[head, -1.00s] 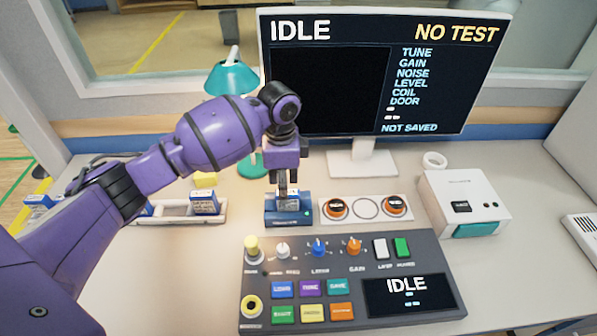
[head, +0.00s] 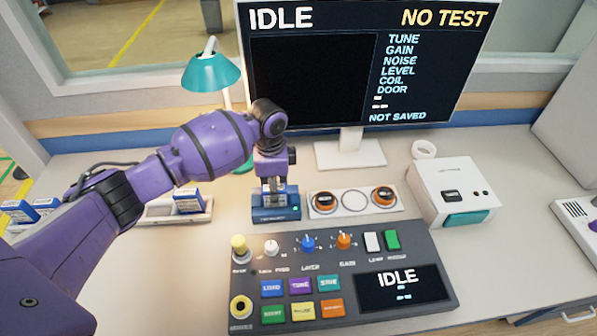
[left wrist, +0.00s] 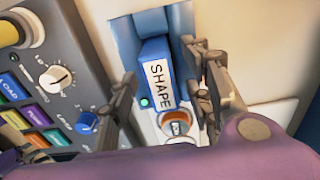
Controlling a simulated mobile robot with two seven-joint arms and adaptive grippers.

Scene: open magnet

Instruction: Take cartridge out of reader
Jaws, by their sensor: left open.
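The blue reader (head: 285,214) sits on the desk behind the control panel, with a small green light on its front. In the left wrist view, a blue cartridge (left wrist: 157,75) with a white "SHAPE" label stands in the reader (left wrist: 124,40). My left gripper (head: 275,188) points down over the reader. In the left wrist view the gripper (left wrist: 160,68) is open, one finger on each side of the cartridge. I cannot tell whether either finger touches it. In the head view the gripper largely hides the cartridge. My right gripper is not in view.
The control panel (head: 345,243) lies in front of the reader. A plate with orange-ringed discs (head: 354,201) lies right of it. A cartridge tray (head: 160,213) stands left, holding a blue cartridge (head: 188,201). The monitor (head: 350,145) and teal lamp (head: 211,73) stand behind.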

